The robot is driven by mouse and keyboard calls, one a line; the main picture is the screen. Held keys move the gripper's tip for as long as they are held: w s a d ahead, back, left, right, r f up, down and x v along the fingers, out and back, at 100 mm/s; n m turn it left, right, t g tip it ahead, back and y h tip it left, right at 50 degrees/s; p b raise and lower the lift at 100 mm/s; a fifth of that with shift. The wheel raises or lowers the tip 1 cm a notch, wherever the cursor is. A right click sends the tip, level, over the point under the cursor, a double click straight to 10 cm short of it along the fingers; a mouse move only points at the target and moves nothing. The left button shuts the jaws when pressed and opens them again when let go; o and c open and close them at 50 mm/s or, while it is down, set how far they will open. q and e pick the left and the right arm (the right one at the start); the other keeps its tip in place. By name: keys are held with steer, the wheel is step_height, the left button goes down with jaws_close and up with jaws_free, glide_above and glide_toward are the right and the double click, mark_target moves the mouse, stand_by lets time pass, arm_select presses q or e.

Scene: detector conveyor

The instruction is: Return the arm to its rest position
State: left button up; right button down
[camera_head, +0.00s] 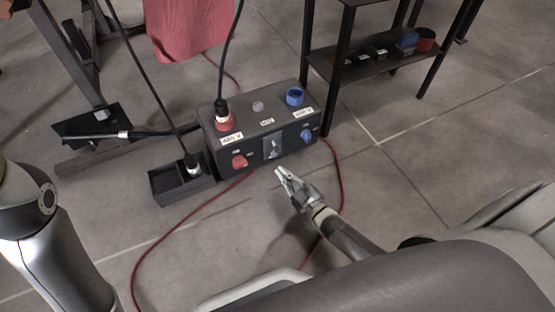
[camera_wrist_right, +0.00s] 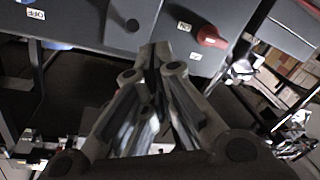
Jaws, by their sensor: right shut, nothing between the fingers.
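My right gripper (camera_head: 283,174) is in front of a dark grey power box and just below its front face, apart from it in the head view. Its fingers are shut with nothing between them. In the right wrist view the shut fingers (camera_wrist_right: 158,52) point toward the box's front panel (camera_wrist_right: 75,20). My right arm (camera_head: 350,238) reaches up from the bottom of the head view. My left arm (camera_head: 62,245) shows at the left edge, but its gripper is out of the picture.
The power box (camera_head: 262,122) has a red knob (camera_head: 239,161), a blue knob (camera_head: 306,134) and sockets on top. A small black open box (camera_head: 180,187) stands beside it. A red cable (camera_head: 147,258) loops over the floor. A black shelf (camera_head: 375,66) stands behind right.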

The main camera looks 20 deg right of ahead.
steer(key=shift+s+d+f, duration=0.15)
steer(key=shift+s+f, duration=0.25)
steer(key=shift+s, duration=0.1)
